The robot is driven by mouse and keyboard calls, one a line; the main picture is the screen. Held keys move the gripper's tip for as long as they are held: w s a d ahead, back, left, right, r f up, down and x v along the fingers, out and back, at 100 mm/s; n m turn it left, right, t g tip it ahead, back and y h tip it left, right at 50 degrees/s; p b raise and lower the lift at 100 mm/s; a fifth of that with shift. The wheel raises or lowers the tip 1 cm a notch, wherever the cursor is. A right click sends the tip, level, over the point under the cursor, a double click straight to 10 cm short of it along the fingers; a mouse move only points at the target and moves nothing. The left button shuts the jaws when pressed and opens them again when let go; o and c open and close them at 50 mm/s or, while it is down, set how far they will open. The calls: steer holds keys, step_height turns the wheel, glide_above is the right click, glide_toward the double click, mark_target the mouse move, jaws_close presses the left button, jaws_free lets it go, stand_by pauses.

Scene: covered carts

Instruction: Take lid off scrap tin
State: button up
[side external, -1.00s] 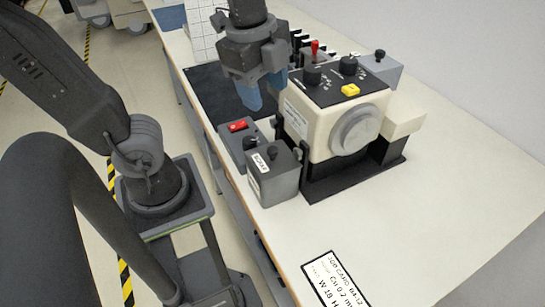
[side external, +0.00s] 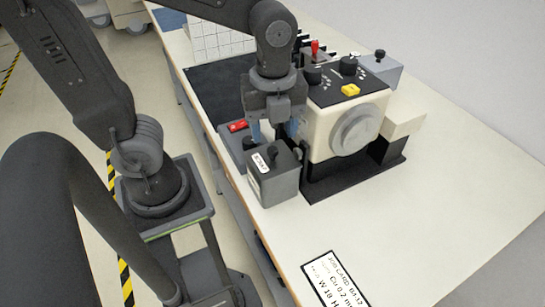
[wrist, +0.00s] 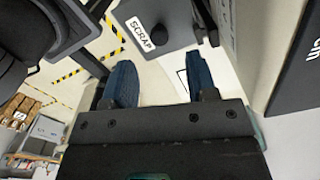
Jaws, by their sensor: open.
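The scrap tin (side external: 277,184) is a grey box at the near end of the row on the bench, with a white label on it. Its grey lid (side external: 287,160) is on, with a small black knob (side external: 271,153) on top. In the wrist view the SCRAP label (wrist: 138,35) and the knob (wrist: 160,35) show beyond the fingertips. My gripper (side external: 275,133) is open and empty, with blue fingers spread just behind and above the tin. In the wrist view my gripper (wrist: 160,68) has nothing between its fingers, and the knob lies ahead of the gap.
A cream machine (side external: 330,130) with a yellow button and round dial stands close on the right of the tin. A grey box with a red switch (side external: 238,126) is just behind the tin. A job card (side external: 338,280) lies at the front. The bench at right is clear.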

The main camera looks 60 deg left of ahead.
mark_target(273, 149)
step_height(273, 149, down, 5)
steer(key=shift+a+f, duration=0.1)
steer(key=shift+a, duration=0.05)
jaws_close()
stand_by(0.6)
